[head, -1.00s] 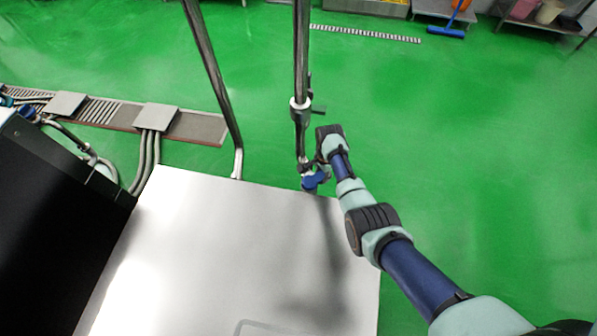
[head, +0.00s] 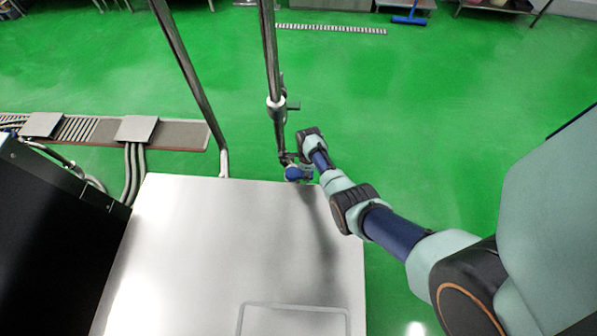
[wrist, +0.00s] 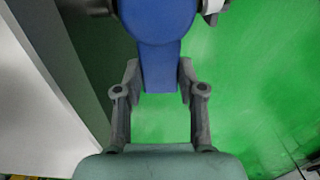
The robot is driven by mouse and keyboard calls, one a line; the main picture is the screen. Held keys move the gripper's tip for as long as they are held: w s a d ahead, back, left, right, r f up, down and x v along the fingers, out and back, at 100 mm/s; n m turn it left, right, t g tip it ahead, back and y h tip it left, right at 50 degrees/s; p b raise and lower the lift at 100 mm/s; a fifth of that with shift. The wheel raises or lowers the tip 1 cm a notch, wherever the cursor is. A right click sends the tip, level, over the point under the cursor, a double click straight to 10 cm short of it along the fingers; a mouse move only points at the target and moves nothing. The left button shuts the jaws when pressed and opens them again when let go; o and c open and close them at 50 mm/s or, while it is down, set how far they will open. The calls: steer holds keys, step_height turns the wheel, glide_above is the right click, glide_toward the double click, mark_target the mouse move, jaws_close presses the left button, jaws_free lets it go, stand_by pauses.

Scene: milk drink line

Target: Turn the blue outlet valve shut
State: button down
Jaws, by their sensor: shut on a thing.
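The blue outlet valve (head: 297,173) sits low on a steel pipe, just beyond the far edge of the white surface in the head view. In the wrist view its round blue hub fills the top middle, and its flat blue handle (wrist: 160,68) points down between my fingers. My gripper (wrist: 159,78) is shut on this handle, one finger on each side. In the head view my gripper is small and partly hidden by my wrist, close against the valve. The pipe behind the hub is mostly hidden in the wrist view.
The steel pipe (head: 271,55) rises above the valve, and a slanted metal post (head: 187,75) stands left of it. The white-topped surface (head: 180,250) lies in front, with a dark cabinet (head: 50,240) at left. Green floor (head: 450,100) is open to the right.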

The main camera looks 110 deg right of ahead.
stand_by(0.3)
steer(key=c, duration=0.7)
jaws_free()
steer(key=shift+a, duration=0.1)
step_height(320, 180, up, 12)
steer(key=shift+r, duration=0.1)
